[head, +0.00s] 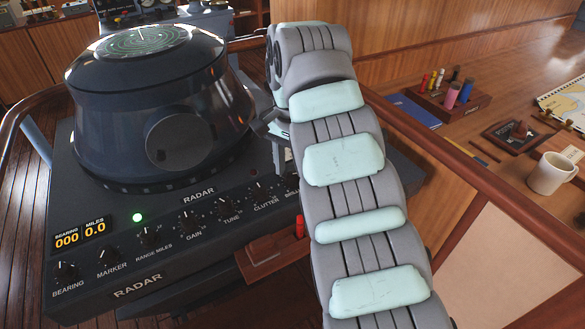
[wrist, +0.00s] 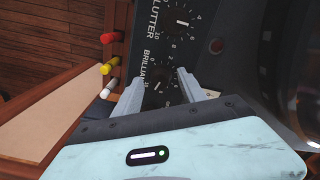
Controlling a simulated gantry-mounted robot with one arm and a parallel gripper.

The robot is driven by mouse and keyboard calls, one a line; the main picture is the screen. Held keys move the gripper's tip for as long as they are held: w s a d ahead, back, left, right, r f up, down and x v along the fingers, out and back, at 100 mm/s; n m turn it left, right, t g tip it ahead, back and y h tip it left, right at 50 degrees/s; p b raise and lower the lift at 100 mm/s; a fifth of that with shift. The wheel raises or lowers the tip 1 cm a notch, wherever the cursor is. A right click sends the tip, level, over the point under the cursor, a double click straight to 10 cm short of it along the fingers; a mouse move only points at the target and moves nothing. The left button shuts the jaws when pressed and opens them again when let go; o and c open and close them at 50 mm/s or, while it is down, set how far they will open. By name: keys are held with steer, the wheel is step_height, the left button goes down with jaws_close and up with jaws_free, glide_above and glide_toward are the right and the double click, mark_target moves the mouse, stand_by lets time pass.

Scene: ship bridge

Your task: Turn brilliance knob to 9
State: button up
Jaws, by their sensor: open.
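The brilliance knob (wrist: 158,87) is a small black dial on the dark radar panel (wrist: 158,38), under a partly covered "BRILLIANCE" label in the wrist view. My gripper (wrist: 160,75) is open, with one finger on each side of the knob. I cannot tell whether the fingers touch it. Part of its scale is hidden, and its pointer is too small to read surely. In the head view my arm hides the knob; only the start of its label shows. My gripper (head: 277,140) is partly visible there, over the panel's right end.
The clutter knob (wrist: 181,19) is close beside the brilliance knob; it also shows in the head view (head: 259,193). The radar hood (head: 150,95) rises behind the knob row. A holder (head: 262,262) with red, yellow and white markers is near the panel's front edge. A wooden rail runs to the right.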

mark_target(293, 174)
step_height(293, 174, up, 10)
steer(key=p, duration=1)
steer(key=shift+r, duration=0.2)
